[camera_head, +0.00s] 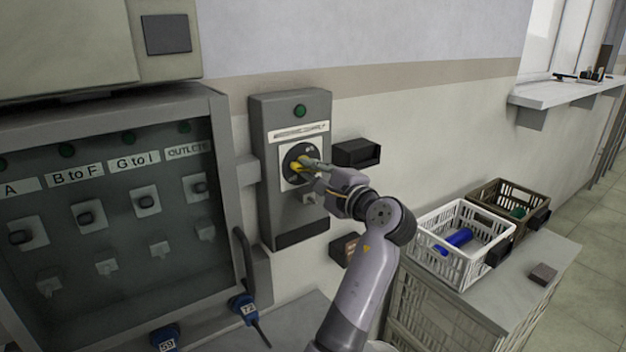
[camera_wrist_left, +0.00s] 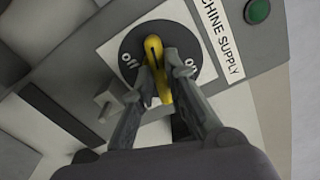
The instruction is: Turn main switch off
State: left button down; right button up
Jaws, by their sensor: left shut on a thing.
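The main switch is a yellow handle (camera_head: 292,171) on a round black dial (camera_head: 301,153), mounted on a grey wall box (camera_head: 260,130). My left gripper (camera_head: 305,169) is at the dial, shut on the handle. In the left wrist view the handle (camera_wrist_left: 155,62) sits between the two fingertips (camera_wrist_left: 158,78). White lettering shows on both sides of the dial there, and the plate beside it reads "MACHINE SUPPLY" (camera_wrist_left: 213,38). The handle's exact set position is hard to tell. My right gripper is not in view.
A green round lamp (camera_head: 300,110) sits above the dial. A glass-fronted panel (camera_head: 110,215) of labelled switches stands to the left. Small black boxes (camera_head: 357,152) are on the wall to the right. A white crate (camera_head: 450,270) and a brown crate (camera_head: 505,200) stand at the lower right.

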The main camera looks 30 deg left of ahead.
pick_arm(q)
jog(key=shift+f+n+b, duration=0.2)
jog(key=shift+n+b, duration=0.5)
jog(key=shift+n, duration=0.4)
jog(key=shift+n+b, duration=0.45)
jog(key=shift+n, duration=0.25)
jog(key=c, duration=1.6)
grip_release()
jog(key=shift+r, duration=0.1)
